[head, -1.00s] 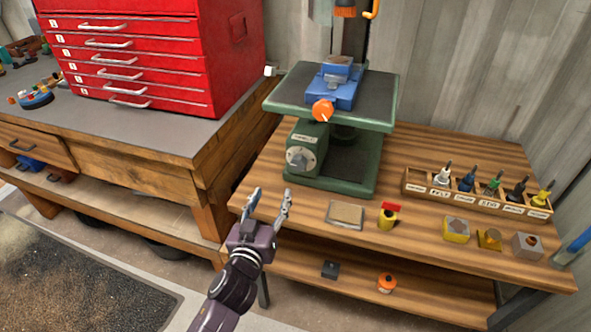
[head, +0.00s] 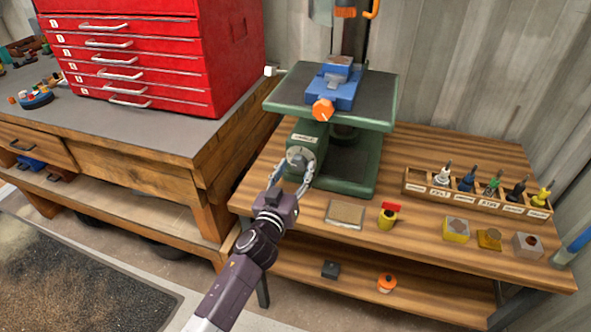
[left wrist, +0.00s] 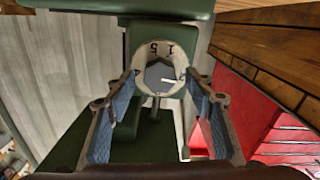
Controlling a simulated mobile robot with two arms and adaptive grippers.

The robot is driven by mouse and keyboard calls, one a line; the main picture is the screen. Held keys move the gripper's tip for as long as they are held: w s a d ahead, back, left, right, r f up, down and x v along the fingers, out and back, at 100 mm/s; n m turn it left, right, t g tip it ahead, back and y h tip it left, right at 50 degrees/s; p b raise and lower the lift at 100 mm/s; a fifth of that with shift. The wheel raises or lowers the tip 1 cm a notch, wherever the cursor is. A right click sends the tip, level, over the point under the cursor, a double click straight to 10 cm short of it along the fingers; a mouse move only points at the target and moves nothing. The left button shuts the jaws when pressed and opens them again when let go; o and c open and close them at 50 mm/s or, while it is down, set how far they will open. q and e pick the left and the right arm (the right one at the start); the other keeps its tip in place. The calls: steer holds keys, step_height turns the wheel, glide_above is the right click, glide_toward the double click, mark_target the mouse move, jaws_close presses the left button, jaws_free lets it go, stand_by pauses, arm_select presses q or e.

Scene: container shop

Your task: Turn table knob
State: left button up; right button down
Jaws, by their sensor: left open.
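The drill press (head: 345,160) is green and stands on the wooden bench. Its round grey table knob (head: 302,157) sits on the front of the base, under the green table (head: 290,92). My left gripper (head: 291,176) is open at the knob, its fingers on either side of it in the head view. In the left wrist view, the knob (left wrist: 160,75) shows a pale dial with numbers and a dark grey centre with a white mark. The open fingers of my left gripper (left wrist: 160,100) flank it there. I cannot tell whether they touch it. My right gripper is not in view.
A blue vise (head: 336,88) with an orange knob (head: 323,109) sits on the table. A tool rack (head: 475,203), a small tray (head: 345,214) and several small blocks stand on the bench to the right. A red drawer cabinet (head: 150,50) stands at left.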

arm_select(q)
steer(key=shift+c, duration=0.3)
steer(key=c, duration=1.1)
steer(key=shift+m, duration=0.4)
steer(key=m, duration=0.7)
steer(key=shift+m, duration=0.3)
steer(key=m, duration=0.4)
steer(key=shift+f+m+b, duration=0.1)
steer(key=shift+m+b, duration=0.2)
steer(key=shift+b, duration=0.05)
steer(key=m, duration=0.4)
